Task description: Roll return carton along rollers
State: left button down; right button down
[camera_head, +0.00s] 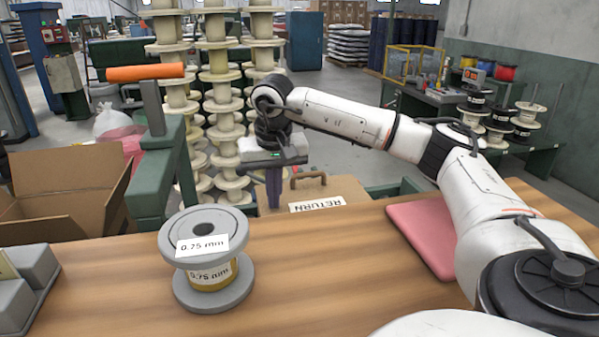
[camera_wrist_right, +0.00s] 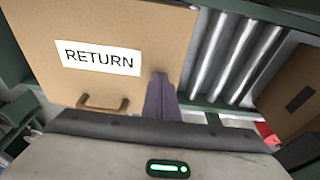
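The closed brown return carton (camera_head: 345,190) lies beyond the table's far edge, with a white RETURN label (camera_head: 317,203) and a brown handle (camera_head: 308,179). In the right wrist view the carton (camera_wrist_right: 120,25) fills the upper left, with bare metal rollers (camera_wrist_right: 228,55) beside it. My right gripper (camera_head: 274,205) points down at the carton's left side in the head view. Its fingers (camera_wrist_right: 161,78) are together and empty, overlapping the carton's edge in the wrist view. I cannot tell whether they touch it. My left gripper is not in view.
A grey spool (camera_head: 210,250) labelled 0.75 mm stands on the wooden table (camera_head: 330,280). A pink pad (camera_head: 425,232) lies at right, a grey tray (camera_head: 28,285) at left. An open carton (camera_head: 75,195) and green post (camera_head: 165,160) stand left. Stacked spools (camera_head: 222,100) rise behind.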

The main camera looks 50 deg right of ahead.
aim_at(364, 195)
jog(key=shift+s+d+f+b, duration=0.2)
jog(key=shift+s+d+b, duration=0.05)
jog(key=shift+s+d, duration=1.55)
jog(key=shift+s+d+f+b, duration=0.2)
jog(key=shift+s+d+b, duration=0.05)
jog(key=shift+s+d, duration=1.55)
jog(key=shift+s+d+b, duration=0.35)
jog(key=shift+s+d, duration=0.7)
jog(key=shift+d, duration=0.35)
jog(key=shift+s+d+b, duration=0.3)
jog(key=shift+s+d, duration=0.75)
jog(key=shift+d, duration=0.3)
jog(key=shift+s+d+b, duration=0.35)
jog(key=shift+s+d, duration=0.7)
jog(key=shift+d, duration=0.35)
jog(key=shift+s+d, duration=0.3)
jog(key=shift+d, duration=0.05)
jog(key=shift+d+r, duration=0.1)
jog(key=p+v, duration=0.3)
jog(key=w+p+v, duration=0.1)
jog(key=p+v, duration=0.1)
jog(key=shift+d+r, duration=0.35)
jog(key=shift+d, duration=0.05)
jog(key=shift+v, duration=1.25)
jog(key=shift+w+d, duration=0.15)
jog(key=shift+w, duration=0.1)
